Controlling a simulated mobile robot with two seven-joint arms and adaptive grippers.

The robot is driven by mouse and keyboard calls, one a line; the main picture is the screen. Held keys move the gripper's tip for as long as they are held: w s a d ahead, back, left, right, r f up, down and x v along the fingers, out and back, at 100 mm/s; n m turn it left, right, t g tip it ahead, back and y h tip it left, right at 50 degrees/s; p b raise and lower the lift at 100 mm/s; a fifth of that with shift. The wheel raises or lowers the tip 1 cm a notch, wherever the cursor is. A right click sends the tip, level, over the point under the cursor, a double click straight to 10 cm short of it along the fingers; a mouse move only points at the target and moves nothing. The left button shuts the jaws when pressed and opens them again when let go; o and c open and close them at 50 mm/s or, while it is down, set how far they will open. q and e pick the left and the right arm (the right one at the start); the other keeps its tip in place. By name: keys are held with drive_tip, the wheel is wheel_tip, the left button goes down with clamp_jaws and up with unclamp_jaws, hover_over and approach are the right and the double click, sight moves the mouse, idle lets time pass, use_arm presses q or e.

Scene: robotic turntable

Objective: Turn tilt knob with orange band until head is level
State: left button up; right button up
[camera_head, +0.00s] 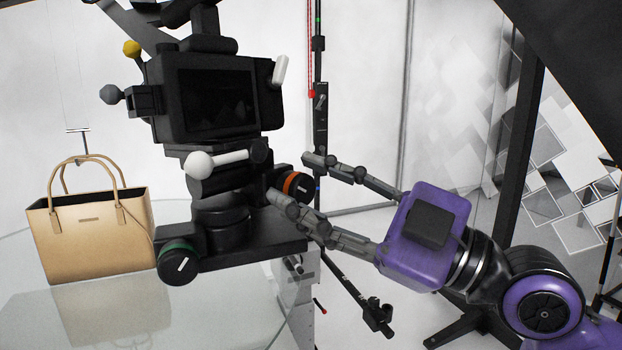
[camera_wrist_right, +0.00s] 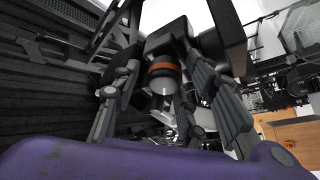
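The tilt knob with an orange band (camera_head: 298,186) is a black, round knob with a white mark, on the right side of the black tripod head (camera_head: 222,217). My right gripper (camera_head: 288,177) reaches in from the right, its fingers spread either side of the knob. Gaps show between fingers and knob; contact is not clear. In the right wrist view, the orange-banded knob (camera_wrist_right: 163,72) sits between the fingers of my right gripper (camera_wrist_right: 158,66). The camera (camera_head: 215,97) on the head looks tilted, its lower edge slanting up to the right. My left gripper is not in view.
A green-banded knob (camera_head: 179,263) sits at the head's front left. A white-ended handle (camera_head: 200,165) projects just above the head. A tan handbag (camera_head: 92,240) stands on a glass-like round surface (camera_head: 215,305) at the left. A dark stand (camera_head: 320,110) rises behind the knob.

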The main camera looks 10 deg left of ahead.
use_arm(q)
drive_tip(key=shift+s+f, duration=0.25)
use_arm(e)
drive_tip(key=shift+c, duration=0.5)
